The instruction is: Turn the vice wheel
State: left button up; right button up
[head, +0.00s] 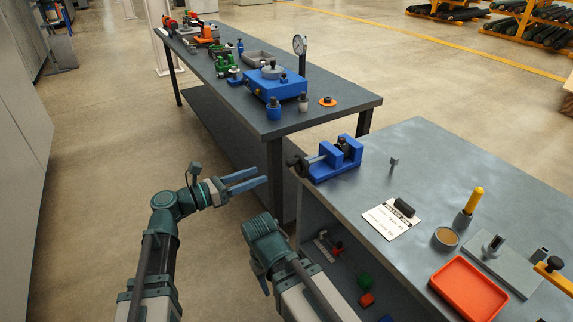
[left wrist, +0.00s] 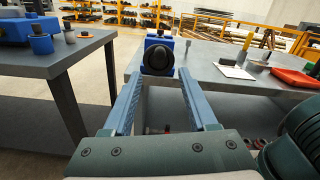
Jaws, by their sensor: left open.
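A blue vice (head: 335,160) stands on the left edge of the right-hand grey workbench, with its dark round wheel (head: 297,165) at the left end facing my left arm. In the left wrist view the black wheel (left wrist: 158,59) faces the camera, with the blue vice body (left wrist: 158,36) behind it. My left gripper (head: 262,176) is open and empty, apart from the wheel and to its left in the head view. In the left wrist view its fingers (left wrist: 161,73) point forward, with the wheel ahead between the tips. My right arm shows low in the head view, but its gripper cannot be seen.
The right workbench (head: 440,150) carries a paper sheet (head: 391,220), a yellow-handled tool (head: 472,201) and a red tray (head: 468,290). A second bench (head: 345,102) behind holds a blue device (head: 275,84). Open floor lies left of the benches.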

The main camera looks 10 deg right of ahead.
aim_at(287, 163)
pick_arm(q)
jog(key=x, duration=1)
jog(key=shift+w+d, duration=0.15)
jog(key=shift+d, duration=0.15)
grip_shut()
